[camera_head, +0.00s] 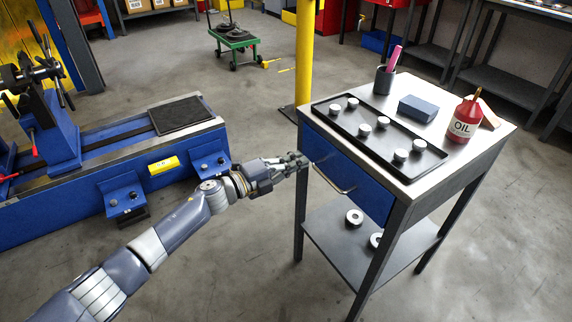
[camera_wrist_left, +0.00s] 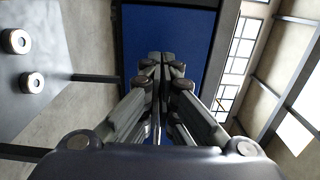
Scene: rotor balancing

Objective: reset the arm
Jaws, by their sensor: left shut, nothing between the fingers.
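My left arm reaches in from the lower left in the head view, and its gripper (camera_head: 302,162) is beside the front left corner of the workbench cart (camera_head: 400,195). The fingers are shut and empty, close to the blue drawer front (camera_head: 345,172). I cannot tell whether they touch the cart. In the left wrist view the closed fingers (camera_wrist_left: 165,62) point at the blue drawer front (camera_wrist_left: 195,40). The drawer handle (camera_head: 333,180) shows just right of the gripper in the head view. My right gripper is not in view.
The cart top holds a black tray (camera_head: 340,125) with several metal weights, a blue box (camera_head: 417,108), a pen cup (camera_head: 384,80) and a red oil bottle (camera_head: 465,118). Metal rings (camera_head: 354,217) lie on the lower shelf. A blue machine (camera_head: 80,190) stands left. A yellow post (camera_head: 304,60) rises behind.

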